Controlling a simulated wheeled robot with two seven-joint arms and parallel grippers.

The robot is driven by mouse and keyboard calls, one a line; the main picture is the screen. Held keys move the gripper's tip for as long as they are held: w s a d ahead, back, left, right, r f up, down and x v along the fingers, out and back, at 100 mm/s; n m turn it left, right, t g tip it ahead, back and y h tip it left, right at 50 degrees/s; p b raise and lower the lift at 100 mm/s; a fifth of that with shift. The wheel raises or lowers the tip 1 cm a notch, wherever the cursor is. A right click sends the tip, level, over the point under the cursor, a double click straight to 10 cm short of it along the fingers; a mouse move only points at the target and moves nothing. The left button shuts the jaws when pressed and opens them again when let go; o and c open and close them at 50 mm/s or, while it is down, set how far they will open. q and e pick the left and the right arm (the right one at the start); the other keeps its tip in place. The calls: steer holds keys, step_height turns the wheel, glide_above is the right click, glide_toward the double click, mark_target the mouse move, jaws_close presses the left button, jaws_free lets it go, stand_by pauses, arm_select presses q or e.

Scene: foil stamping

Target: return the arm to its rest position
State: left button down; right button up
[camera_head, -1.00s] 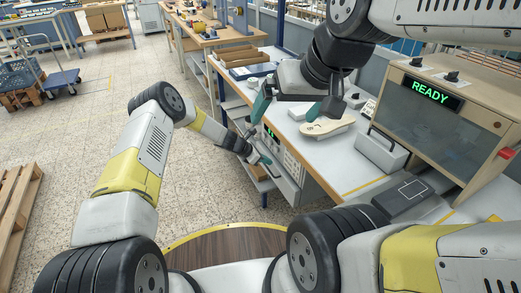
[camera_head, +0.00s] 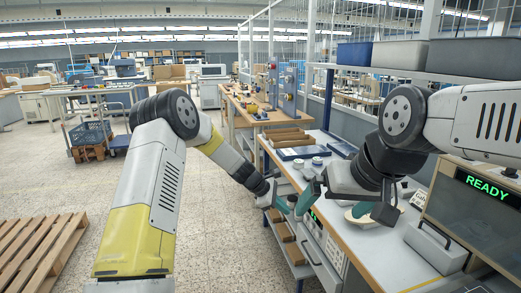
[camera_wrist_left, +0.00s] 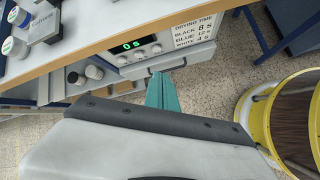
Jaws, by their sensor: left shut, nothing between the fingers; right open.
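My left gripper (camera_head: 281,203) hangs beside the workbench's front edge in the head view. Its teal fingers are shut with nothing between them, and they also show in the left wrist view (camera_wrist_left: 163,92), in front of the bench's drying timer panel (camera_wrist_left: 140,47). My right gripper (camera_head: 345,207) is above the bench top with its teal fingers spread wide, empty. A pale beige sole-shaped piece (camera_head: 362,214) lies on the bench behind and below the right gripper, partly hidden by it.
The stamping machine with a lit READY display (camera_head: 487,187) stands at right. Brown trays (camera_head: 287,139) and small jars (camera_head: 308,170) stand on the bench. A wooden pallet (camera_head: 38,250) lies at left on open floor. A yellow-rimmed round top (camera_wrist_left: 262,112) is at right in the wrist view.

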arm_select(q)
steer(key=s+a+r+m+y, duration=0.1)
steer(key=s+a+r+m, duration=0.3)
steer(key=r, duration=0.3)
steer(key=s+a+r+m+t+y, duration=0.1)
steer(key=s+a+r+m, duration=0.1)
steer(key=s+a+r, duration=0.4)
steer(key=s+a+r+m+y, duration=0.1)
steer(key=s+a+r+m, duration=0.2)
steer(key=r, duration=0.5)
steer(key=s+a+r+m+t+y, duration=0.1)
steer(key=s+a, duration=0.4)
steer(key=s, duration=0.6)
steer(key=s+a+r+m+t+y, duration=0.1)
steer(key=s+a+r+m, duration=0.2)
steer(key=s, duration=0.8)
steer(key=a+m, duration=0.2)
steer(key=shift+s+a+r+m+t+y, duration=0.2)
steer(key=shift+s+a+m+t+y, duration=0.1)
steer(key=shift+s, duration=0.1)
